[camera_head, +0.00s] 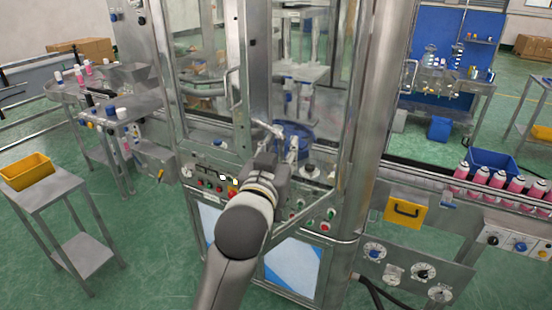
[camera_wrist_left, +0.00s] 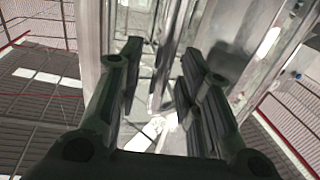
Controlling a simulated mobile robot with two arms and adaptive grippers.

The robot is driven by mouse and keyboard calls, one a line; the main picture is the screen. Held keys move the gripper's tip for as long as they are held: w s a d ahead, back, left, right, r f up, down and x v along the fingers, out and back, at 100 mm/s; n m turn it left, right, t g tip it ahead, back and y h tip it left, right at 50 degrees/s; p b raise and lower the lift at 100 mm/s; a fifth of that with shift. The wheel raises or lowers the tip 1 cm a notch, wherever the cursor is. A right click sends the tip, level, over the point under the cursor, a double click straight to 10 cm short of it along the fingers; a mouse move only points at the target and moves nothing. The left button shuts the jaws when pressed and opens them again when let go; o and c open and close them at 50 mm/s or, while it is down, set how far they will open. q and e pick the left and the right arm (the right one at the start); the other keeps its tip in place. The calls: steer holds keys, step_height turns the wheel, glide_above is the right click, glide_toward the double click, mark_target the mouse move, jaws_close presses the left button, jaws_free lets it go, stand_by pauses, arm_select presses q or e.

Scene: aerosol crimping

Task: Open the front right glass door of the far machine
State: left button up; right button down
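The far machine (camera_head: 257,60) is a tall steel cabinet with glass panels. Its front right glass door (camera_head: 325,75) is right of the middle steel upright, and parts of the machine show through the glass. I cannot tell whether this door is shut or ajar, and I make out no handle on it. My left gripper (camera_head: 277,138) is in front of the machine near the foot of the upright. In the left wrist view its two dark fingers (camera_wrist_left: 160,62) are spread, with steel and glass beyond and nothing visibly held. My right gripper is not in view.
A bar handle (camera_head: 233,88) is left of the upright, and another handle (camera_head: 409,77) is at the right side. A button panel (camera_head: 215,182) is below the doors. Pink cans (camera_head: 497,180) line a conveyor at right. A small table with a yellow bin (camera_head: 27,172) stands at left.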

arm_select(q)
steer(key=s+a, duration=0.2)
steer(key=s, duration=0.9)
steer(key=shift+s, duration=0.4)
steer(key=shift+a, duration=0.1)
steer(key=shift+c, duration=0.2)
